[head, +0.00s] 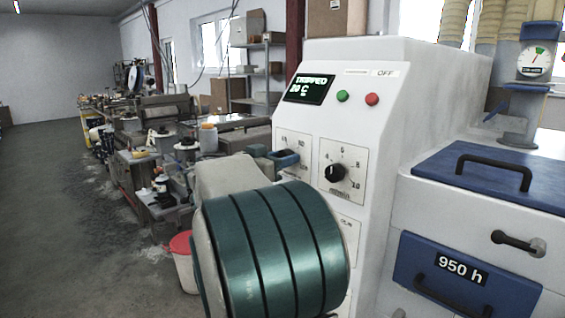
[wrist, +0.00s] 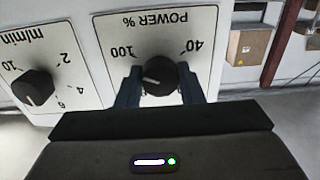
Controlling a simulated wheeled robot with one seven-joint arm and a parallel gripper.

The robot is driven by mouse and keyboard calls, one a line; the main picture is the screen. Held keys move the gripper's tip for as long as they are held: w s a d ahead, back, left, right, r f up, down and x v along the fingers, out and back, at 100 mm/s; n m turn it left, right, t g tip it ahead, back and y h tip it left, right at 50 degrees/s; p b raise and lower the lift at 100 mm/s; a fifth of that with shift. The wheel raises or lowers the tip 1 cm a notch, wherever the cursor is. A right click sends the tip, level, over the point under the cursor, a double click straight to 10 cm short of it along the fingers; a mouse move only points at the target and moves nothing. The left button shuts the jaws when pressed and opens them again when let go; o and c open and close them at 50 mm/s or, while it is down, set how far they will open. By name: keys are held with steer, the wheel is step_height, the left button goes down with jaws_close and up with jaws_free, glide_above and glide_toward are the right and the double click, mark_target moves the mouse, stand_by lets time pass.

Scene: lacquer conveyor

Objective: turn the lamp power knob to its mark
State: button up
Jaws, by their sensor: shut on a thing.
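The lamp power knob (wrist: 160,74) is black and round, with a short pale pointer line. It sits on a white plate (wrist: 120,35) marked POWER %, with 100 and 40 visible, upside down in the wrist view. My gripper (wrist: 158,85) has one blue finger on each side of the knob and is shut on it. In the head view my gripper (head: 284,159) is at the upper left dial plate (head: 305,141), and covers the knob.
A second black knob (head: 335,173), marked m/min, sits close to the right on the cabinet (head: 375,130). Above are a display (head: 309,89) reading TRIPPED and 20 C, a green button (head: 342,96) and a red button (head: 372,99). A blue-lidded unit (head: 500,180) stands at right.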

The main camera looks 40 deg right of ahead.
steer(key=shift+n+g+p, duration=0.4)
steer(key=shift+n+p, duration=2.25)
steer(key=shift+n, duration=12.55)
steer(key=shift+f, duration=0.1)
steer(key=o, duration=1)
